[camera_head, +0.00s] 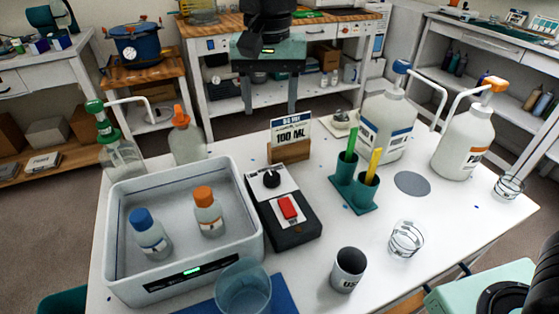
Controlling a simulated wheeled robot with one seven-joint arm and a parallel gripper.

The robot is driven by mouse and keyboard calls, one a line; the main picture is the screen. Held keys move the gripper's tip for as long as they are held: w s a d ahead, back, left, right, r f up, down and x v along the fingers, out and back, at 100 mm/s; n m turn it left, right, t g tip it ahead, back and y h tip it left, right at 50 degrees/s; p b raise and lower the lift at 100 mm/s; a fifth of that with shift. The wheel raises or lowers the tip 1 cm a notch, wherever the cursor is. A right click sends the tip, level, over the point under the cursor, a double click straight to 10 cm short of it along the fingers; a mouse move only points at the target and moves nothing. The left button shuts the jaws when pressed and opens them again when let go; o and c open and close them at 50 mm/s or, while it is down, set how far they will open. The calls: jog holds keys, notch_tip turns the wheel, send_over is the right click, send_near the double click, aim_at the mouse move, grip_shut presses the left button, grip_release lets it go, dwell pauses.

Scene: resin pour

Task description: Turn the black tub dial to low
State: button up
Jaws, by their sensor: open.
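The black dial (271,179) is a round knob on a pale plate at the back of a dark control box (289,228), right of the tub. Its low mark is too small to read. The white tub (184,279) holds a blue-capped bottle (149,233) and an orange-capped bottle (206,212). A small green display is lit on its front. My gripper (262,48) seems to be the dark shape at the top edge, open and well away from the dial. It is partly cut off by the frame.
A red switch (289,207) sits in front of the dial. A 100 ML sign (290,138) stands behind the box. Green cups (355,187) with stir sticks stand to its right, and a grey cup (348,269) at front right. Pump bottles (464,134) stand at the back right.

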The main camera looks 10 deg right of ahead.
aim_at(272, 176)
notch_tip(272, 176, down, 17)
jog(key=shift+f+b, duration=0.15)
jog(key=shift+b, duration=0.25)
jog(key=c, duration=1)
